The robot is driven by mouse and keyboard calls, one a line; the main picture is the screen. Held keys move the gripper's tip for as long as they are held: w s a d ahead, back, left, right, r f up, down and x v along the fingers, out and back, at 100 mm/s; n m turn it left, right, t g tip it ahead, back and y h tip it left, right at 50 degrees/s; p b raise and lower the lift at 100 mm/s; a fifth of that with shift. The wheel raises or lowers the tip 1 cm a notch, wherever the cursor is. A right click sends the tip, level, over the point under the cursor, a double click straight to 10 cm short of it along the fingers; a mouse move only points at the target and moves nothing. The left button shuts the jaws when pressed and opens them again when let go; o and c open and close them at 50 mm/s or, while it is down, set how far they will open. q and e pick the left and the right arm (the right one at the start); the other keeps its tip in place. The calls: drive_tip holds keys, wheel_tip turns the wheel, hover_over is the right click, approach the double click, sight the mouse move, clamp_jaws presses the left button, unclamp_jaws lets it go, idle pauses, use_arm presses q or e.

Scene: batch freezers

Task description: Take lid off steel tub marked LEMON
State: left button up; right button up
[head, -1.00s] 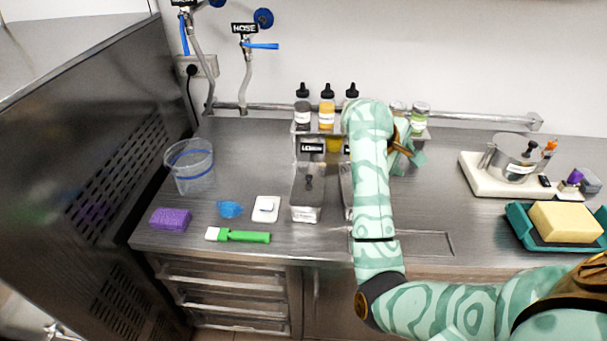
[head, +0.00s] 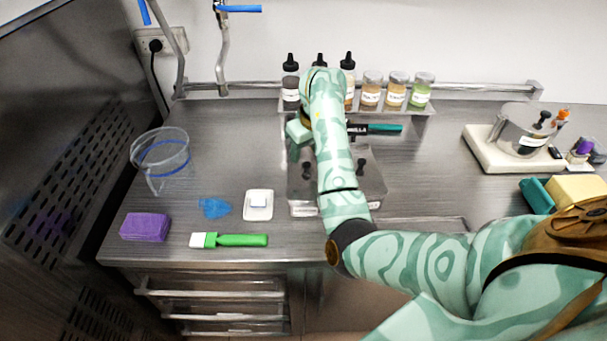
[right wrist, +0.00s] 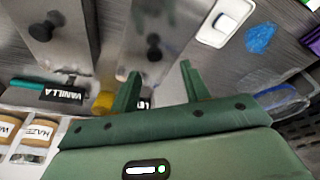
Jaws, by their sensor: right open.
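The left steel tub (head: 301,208) has a flat steel lid (head: 298,186) with a black knob (head: 306,168). In the right wrist view its lid (right wrist: 183,22) and knob (right wrist: 154,48) show clearly. My right gripper (right wrist: 160,78) is open and empty, near the sign end of the left tub, apart from the knob. My left gripper is not in view.
Bottles and jars (head: 397,92) stand on a rack behind the tubs. A clear container (head: 162,155), purple sponge (head: 145,227), green brush (head: 238,240), blue item (head: 214,207) and white scale-like item (head: 258,204) lie left.

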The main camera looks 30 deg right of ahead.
sight(306, 164)
drive_tip(key=shift+s+d+f+b, duration=0.15)
drive_tip(key=shift+s+f+b, duration=0.1)
drive_tip(key=shift+f, duration=0.3)
drive_tip(key=shift+s+d+f+b, duration=0.1)
drive_tip(key=shift+d+f+b, duration=0.1)
drive_tip(key=shift+f, duration=0.3)
drive_tip(key=shift+b+x, duration=0.3)
drive_tip(key=shift+x, duration=0.95)
drive_tip(key=shift+w+f, duration=0.15)
drive_tip(key=shift+w, duration=0.2)
drive_tip(key=shift+s, duration=0.1)
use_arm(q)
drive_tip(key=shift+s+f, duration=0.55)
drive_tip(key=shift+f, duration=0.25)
use_arm(e)
drive_tip(key=shift+r, duration=0.2)
clamp_jaws()
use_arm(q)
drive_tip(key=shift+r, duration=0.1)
use_arm(e)
drive_tip(key=shift+r, duration=0.1)
